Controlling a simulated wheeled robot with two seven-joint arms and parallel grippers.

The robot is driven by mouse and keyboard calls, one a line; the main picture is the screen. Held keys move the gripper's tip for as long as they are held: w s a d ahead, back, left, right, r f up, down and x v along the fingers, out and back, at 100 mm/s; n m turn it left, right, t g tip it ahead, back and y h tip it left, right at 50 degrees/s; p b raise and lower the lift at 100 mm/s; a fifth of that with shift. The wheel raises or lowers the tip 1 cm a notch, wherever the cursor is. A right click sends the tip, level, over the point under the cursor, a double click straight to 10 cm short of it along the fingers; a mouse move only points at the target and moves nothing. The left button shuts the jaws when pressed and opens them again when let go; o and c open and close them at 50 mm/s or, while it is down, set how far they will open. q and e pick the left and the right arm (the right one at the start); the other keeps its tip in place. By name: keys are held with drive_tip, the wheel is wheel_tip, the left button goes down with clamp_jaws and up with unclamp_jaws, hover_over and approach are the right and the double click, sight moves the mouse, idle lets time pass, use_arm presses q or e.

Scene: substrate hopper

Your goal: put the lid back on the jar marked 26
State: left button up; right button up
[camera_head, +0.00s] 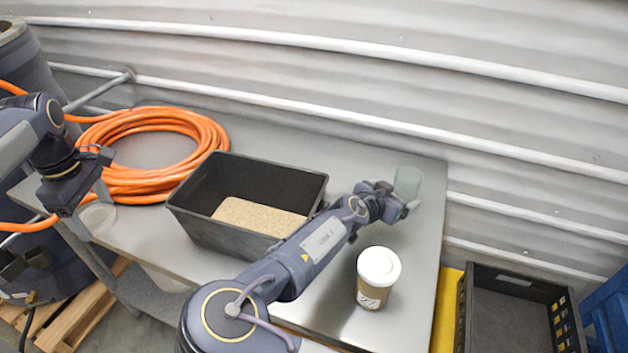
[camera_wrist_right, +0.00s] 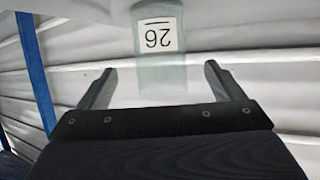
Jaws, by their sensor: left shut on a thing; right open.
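The jar marked 26 (camera_head: 407,181) is pale and translucent, at the right back of the grey table. In the right wrist view its label (camera_wrist_right: 158,34) reads 26 upside down, with the jar (camera_wrist_right: 162,76) between and beyond the fingers. My right gripper (camera_head: 405,203) is open at the jar; its two fingers (camera_wrist_right: 160,82) show apart, one on each side. My left gripper (camera_head: 99,198) is shut at the table's left end on a pale round piece (camera_head: 98,219), which looks like the lid. Its exact grip is too small to see. The jar's mouth is not clear.
A black bin (camera_head: 190,216) of tan grains stands mid-table, left of my right arm. A coiled orange hose (camera_head: 205,133) lies behind left. A paper cup (camera_head: 378,278) with a white lid stands front right. A black crate (camera_head: 515,285) is beyond the table's right edge.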

sight(401, 189)
use_arm(q)
drive_tip(key=shift+r, duration=0.25)
use_arm(e)
drive_tip(key=shift+x, duration=0.95)
use_arm(q)
drive_tip(key=shift+r+p, duration=0.35)
drive_tip(key=shift+p, duration=0.05)
use_arm(e)
drive_tip(key=shift+w+d, duration=0.2)
drive_tip(key=shift+d, duration=0.05)
use_arm(q)
drive_tip(key=shift+r+p, duration=0.8)
drive_tip(key=shift+p, duration=0.05)
use_arm(e)
drive_tip(key=x, duration=0.3)
drive_tip(key=shift+w+d, duration=0.25)
drive_tip(key=shift+d, duration=0.05)
drive_tip(key=shift+w+d+f, duration=0.2)
drive_tip(key=shift+w+d, duration=0.05)
